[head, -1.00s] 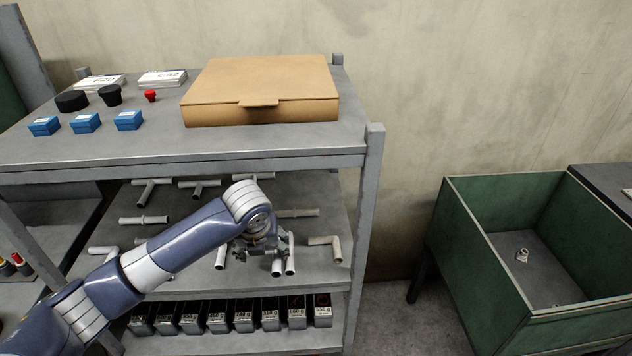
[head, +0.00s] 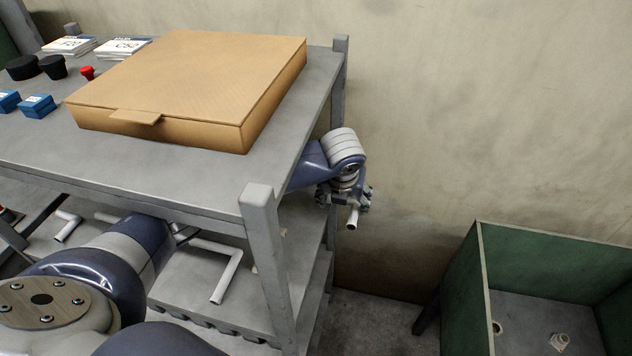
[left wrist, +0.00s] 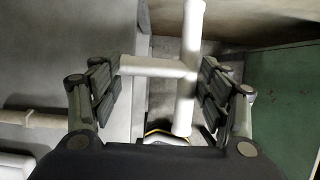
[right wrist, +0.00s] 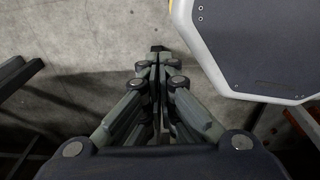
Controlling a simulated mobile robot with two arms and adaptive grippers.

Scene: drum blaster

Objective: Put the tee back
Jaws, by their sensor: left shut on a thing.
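My left gripper (head: 345,200) is just past the right end of the shelf rack, below its top board. It is shut on a white tee (left wrist: 188,72), which spans its fingers (left wrist: 160,85) in the left wrist view, with the long bar near the right finger and the branch pointing left. In the head view only one white end of the tee (head: 353,217) shows below the gripper. My right gripper (right wrist: 158,80) has its fingers together, with nothing visible between them; it is not seen in the head view.
The rack's corner post (head: 265,260) stands in front of the middle shelf, where white elbow pipes (head: 224,278) lie. A cardboard box (head: 190,85) covers much of the top board. A green bin (head: 462,285) with small pale fittings (head: 559,341) stands at lower right.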

